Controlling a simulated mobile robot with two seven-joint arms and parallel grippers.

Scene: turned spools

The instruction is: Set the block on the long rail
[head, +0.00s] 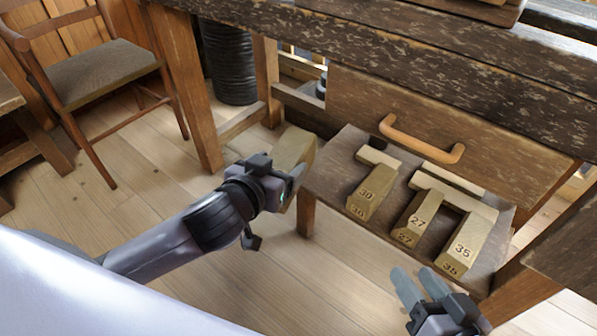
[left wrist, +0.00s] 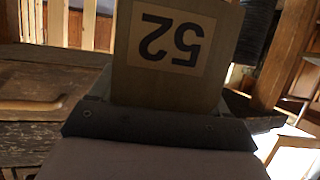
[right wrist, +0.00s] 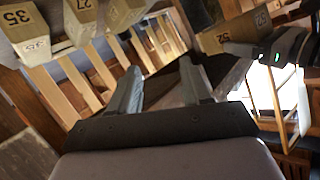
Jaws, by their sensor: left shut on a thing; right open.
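My left gripper (head: 291,180) is shut on a wooden block (head: 291,148), held in the air beside the left edge of the pull-out board (head: 333,157). The block reads 52, upside down, in the left wrist view (left wrist: 173,85); it also shows in the right wrist view (right wrist: 213,41). The long rail (head: 453,193), a pale strip, lies on the board's right part, with blocks 27 (head: 415,218) and 35 (head: 465,243) against its front side. A shorter rail (head: 378,157) lies to the left, with block 30 (head: 367,192) against it. My right gripper (head: 421,286) is open and empty in front of the board.
A drawer front with an orange handle (head: 420,146) stands behind the board, under a worn bench top (head: 400,50). A chair (head: 95,75) and a black ribbed bin (head: 229,62) stand at the left. The floor in front is clear.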

